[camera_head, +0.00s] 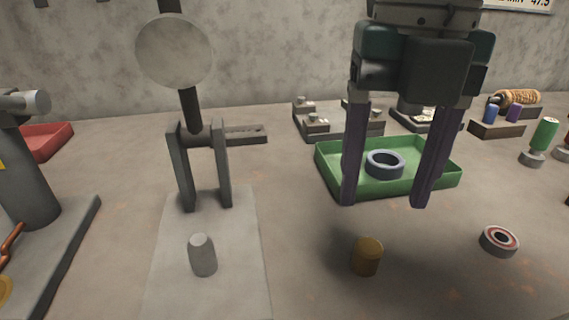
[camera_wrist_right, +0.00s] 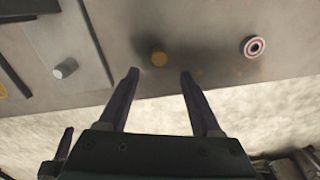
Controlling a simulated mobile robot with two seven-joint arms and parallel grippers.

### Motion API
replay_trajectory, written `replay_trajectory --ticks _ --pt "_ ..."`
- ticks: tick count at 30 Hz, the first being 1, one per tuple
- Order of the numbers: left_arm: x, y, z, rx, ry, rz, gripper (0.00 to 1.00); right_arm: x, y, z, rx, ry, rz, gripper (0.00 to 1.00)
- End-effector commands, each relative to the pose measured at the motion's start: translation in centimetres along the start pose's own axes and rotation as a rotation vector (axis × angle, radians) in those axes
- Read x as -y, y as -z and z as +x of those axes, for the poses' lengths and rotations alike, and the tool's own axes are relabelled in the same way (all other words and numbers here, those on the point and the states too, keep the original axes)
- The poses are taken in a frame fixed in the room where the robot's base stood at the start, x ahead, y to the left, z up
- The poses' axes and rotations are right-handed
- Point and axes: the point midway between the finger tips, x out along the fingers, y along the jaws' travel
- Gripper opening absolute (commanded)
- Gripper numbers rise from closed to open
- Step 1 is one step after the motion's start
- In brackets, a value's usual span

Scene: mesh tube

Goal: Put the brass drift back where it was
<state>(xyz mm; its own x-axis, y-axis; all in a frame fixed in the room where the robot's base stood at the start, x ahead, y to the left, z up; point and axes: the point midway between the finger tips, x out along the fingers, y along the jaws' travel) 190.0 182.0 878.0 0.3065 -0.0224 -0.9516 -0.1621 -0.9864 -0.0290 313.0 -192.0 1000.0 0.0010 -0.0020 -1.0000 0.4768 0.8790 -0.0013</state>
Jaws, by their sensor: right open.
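The brass drift (camera_head: 367,256) is a short golden-brown cylinder standing upright on the bench, right of centre in the head view. In the right wrist view the brass drift (camera_wrist_right: 159,59) shows ahead of the gap between the fingertips. My right gripper (camera_head: 384,203) is open and empty, above and behind the drift in the head view, with its fingers pointing down. The fingers also show in the right wrist view (camera_wrist_right: 160,74). My left gripper does not show in the head view.
A green tray (camera_head: 452,181) holding a dark ring (camera_head: 385,164) lies behind the drift. A bearing (camera_head: 499,241) lies to its right. A grey cylinder (camera_head: 203,255) stands on a pale plate (camera_head: 245,285) with an upright fork. A red tray (camera_head: 47,141) is far left.

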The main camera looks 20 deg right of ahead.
Motion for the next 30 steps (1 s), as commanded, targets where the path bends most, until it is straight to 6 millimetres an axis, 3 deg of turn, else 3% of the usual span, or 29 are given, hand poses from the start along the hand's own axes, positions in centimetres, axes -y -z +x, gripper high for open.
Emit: replay_trajectory --ticks 3,9,26,30 --pt "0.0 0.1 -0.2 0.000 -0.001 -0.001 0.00 -0.1 0.0 -2.6 0.003 -0.003 -0.001 0.66" --pt "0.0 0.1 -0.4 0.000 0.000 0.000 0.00 0.0 0.0 -4.7 0.000 -0.001 0.000 0.66" --pt "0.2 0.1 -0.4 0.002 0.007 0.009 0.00 -0.2 0.2 -5.0 -0.007 -0.009 -0.007 0.66" --pt "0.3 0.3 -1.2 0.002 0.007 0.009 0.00 -3.2 2.9 -5.1 -0.104 -0.143 -0.103 0.66"
